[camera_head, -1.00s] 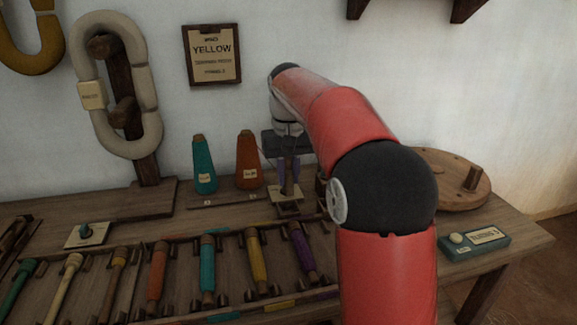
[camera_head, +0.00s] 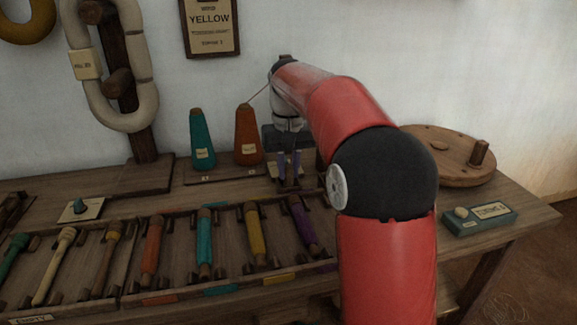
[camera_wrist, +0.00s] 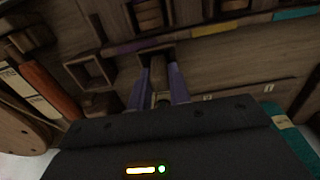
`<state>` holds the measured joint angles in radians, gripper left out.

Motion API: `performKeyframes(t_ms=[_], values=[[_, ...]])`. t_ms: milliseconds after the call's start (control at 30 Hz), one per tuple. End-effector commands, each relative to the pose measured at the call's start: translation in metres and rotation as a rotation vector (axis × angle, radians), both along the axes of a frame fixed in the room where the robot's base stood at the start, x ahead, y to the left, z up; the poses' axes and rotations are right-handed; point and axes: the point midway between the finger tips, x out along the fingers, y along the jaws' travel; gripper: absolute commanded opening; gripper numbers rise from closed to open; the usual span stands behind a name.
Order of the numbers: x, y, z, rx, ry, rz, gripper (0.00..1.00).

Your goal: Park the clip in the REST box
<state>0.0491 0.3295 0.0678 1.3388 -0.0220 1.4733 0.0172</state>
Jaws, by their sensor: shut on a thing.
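My gripper (camera_head: 289,178) points down at the back of the table, right of the orange cone. In the wrist view its two purple-grey fingers (camera_wrist: 160,88) are shut on a small brown piece, seemingly the clip (camera_wrist: 159,68); it is mostly hidden between them. The fingertips are over or at a small open wooden box (camera_wrist: 178,54). I cannot tell whether the clip touches it. Another small square wooden box (camera_wrist: 89,72) stands beside it. No REST label is readable.
The orange cone (camera_head: 248,137) and teal cone (camera_head: 202,140) stand close left. A rack with several coloured bobbins (camera_head: 256,235) lies in front. A round wooden disc with a peg (camera_head: 455,165) and a teal box (camera_head: 480,219) are right. A YELLOW sign (camera_head: 210,22) hangs behind.

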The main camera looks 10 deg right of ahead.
Motion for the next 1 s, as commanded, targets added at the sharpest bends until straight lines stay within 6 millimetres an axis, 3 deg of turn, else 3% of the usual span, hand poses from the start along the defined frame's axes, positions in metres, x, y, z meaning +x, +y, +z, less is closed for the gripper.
performKeyframes(t_ms=[167,200,400,567,700,1000], values=[[0.0000,0.0000,0.0002,0.000,0.000,0.000,0.00],[0.0000,0.0000,0.0002,0.000,0.000,0.000,0.20],[0.0000,0.0000,0.0002,0.000,0.000,0.000,0.45],[0.0000,0.0000,0.0002,0.000,0.000,0.000,0.45],[0.0000,0.0000,0.0001,0.000,0.000,0.000,0.59],[0.0000,0.0000,0.0020,0.000,0.000,0.000,0.59]])
